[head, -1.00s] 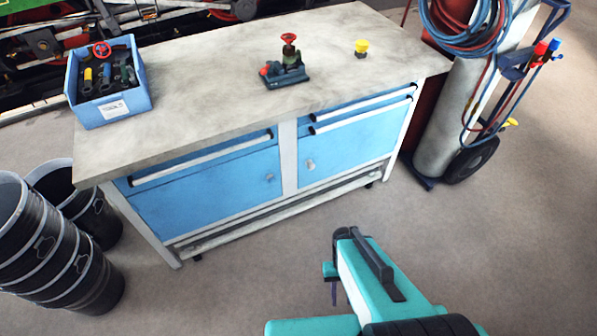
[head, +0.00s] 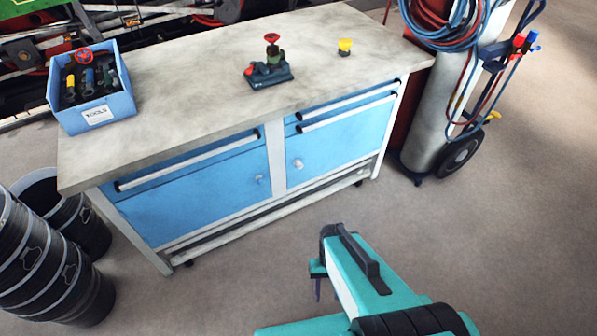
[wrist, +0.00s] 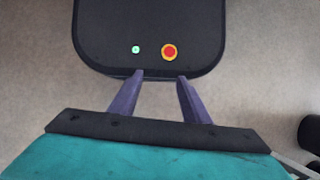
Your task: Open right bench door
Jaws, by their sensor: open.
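The right bench door (head: 345,138) is a blue panel on the front of the workbench, below two drawers. It is shut, with a small pale round knob (head: 298,164) near its left edge. My gripper (head: 318,290) is in front of the bench, well apart from the door and lower in the picture. In the wrist view my gripper (wrist: 160,76) has its two purple fingers spread apart with nothing between them. The door does not show in the wrist view.
The left bench door (head: 190,200) is shut too. On the worktop (head: 190,75) are a blue tool box (head: 98,115), a red-wheeled valve (head: 270,70) and a yellow-topped part (head: 345,46). Black buckets (head: 40,270) stand left, a gas cylinder trolley (head: 440,110) right. Floor before the bench is clear.

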